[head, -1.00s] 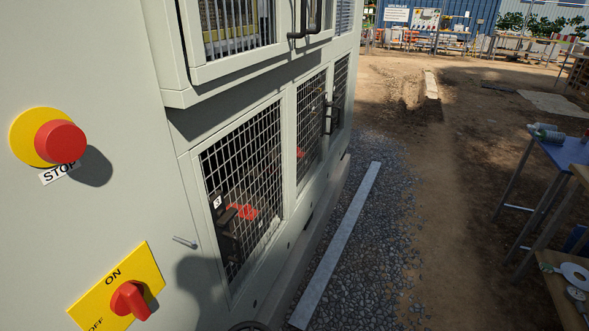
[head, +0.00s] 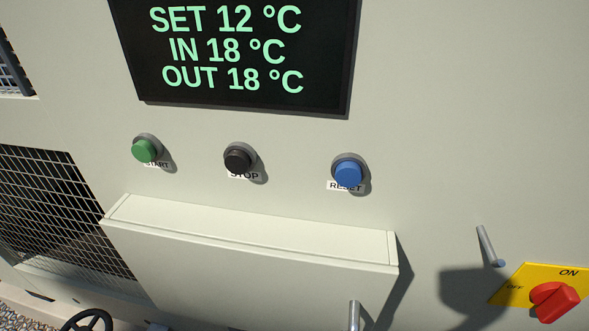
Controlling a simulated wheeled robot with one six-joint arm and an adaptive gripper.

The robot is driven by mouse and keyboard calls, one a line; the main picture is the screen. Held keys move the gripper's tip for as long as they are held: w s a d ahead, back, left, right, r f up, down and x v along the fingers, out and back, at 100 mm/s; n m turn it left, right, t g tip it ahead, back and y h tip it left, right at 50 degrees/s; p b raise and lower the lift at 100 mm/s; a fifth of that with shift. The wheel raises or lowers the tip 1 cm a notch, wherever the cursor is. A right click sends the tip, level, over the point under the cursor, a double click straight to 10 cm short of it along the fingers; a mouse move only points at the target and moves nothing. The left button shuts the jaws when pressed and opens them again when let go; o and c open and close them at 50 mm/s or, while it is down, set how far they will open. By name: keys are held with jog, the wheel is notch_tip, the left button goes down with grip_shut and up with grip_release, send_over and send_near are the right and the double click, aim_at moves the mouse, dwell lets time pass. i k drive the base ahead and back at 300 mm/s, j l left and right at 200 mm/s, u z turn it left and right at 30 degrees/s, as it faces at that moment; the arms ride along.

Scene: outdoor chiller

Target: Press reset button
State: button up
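The blue reset button (head: 347,172) sits on the pale chiller panel, right of centre in the head view, with a white RESET label (head: 345,187) at its lower edge. To its left are a black stop button (head: 237,160) and a green start button (head: 144,151) in a row. Nothing covers the blue button. My gripper is not in this view.
A dark display (head: 235,50) above reads SET 12 °C, IN 18 °C, OUT 18 °C. A closed box-like cover (head: 250,255) juts out below the buttons. A red rotary switch (head: 553,300) on a yellow plate is at lower right, below a metal pin (head: 490,246).

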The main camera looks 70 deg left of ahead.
aim_at(348, 174)
jog(key=k+j+u, duration=0.45)
jog(key=j+u, duration=0.15)
jog(key=k+j+u, duration=0.15)
jog(key=j+u, duration=0.15)
jog(key=j, duration=0.05)
